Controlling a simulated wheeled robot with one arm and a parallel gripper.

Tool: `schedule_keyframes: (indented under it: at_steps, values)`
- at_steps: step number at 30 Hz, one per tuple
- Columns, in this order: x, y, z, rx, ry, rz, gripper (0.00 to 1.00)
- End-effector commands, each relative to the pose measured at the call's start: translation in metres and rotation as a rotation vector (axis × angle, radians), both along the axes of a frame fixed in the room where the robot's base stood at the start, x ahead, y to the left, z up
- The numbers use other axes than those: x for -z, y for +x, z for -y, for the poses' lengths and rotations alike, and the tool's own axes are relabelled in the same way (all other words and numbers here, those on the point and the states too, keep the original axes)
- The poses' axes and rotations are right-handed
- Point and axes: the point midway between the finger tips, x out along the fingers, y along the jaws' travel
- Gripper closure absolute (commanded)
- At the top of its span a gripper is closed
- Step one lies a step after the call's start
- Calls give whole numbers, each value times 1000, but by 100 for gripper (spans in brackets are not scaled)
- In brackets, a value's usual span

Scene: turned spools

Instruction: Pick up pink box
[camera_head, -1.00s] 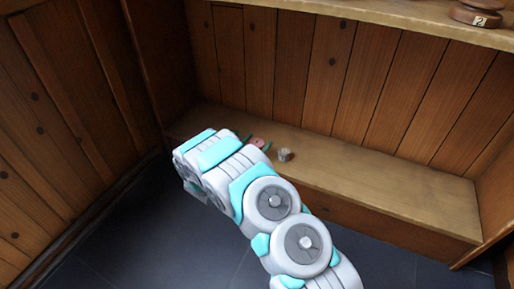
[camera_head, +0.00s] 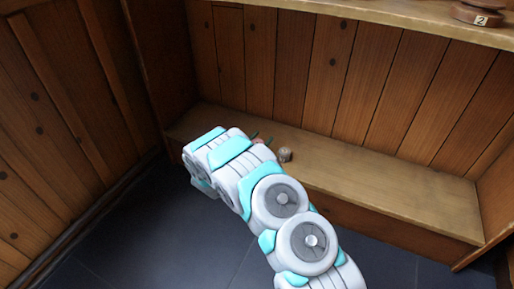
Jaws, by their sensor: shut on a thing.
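The pink box (camera_head: 260,140) shows only as a small pinkish-brown patch just past my wrist, over the low wooden shelf.
A small brownish-grey spool (camera_head: 285,154) stands on the low shelf (camera_head: 390,190), just right of my gripper. The shelf's right part is clear. Plank walls close off the left and back.

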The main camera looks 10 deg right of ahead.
Motion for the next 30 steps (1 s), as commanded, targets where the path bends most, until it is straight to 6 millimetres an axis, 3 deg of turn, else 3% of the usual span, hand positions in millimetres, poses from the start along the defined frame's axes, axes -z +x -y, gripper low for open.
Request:
schedule_keyframes:
  at_steps: [1, 9, 20, 28, 30]
  values:
    - [0, 0, 0, 0, 0, 0, 56]
    - [0, 0, 0, 0, 0, 0, 85]
    - [-5, 0, 0, 0, 0, 0, 85]
    - [-39, 0, 0, 0, 2, 2, 85]
    - [-38, -12, -4, -3, -2, -3, 85]
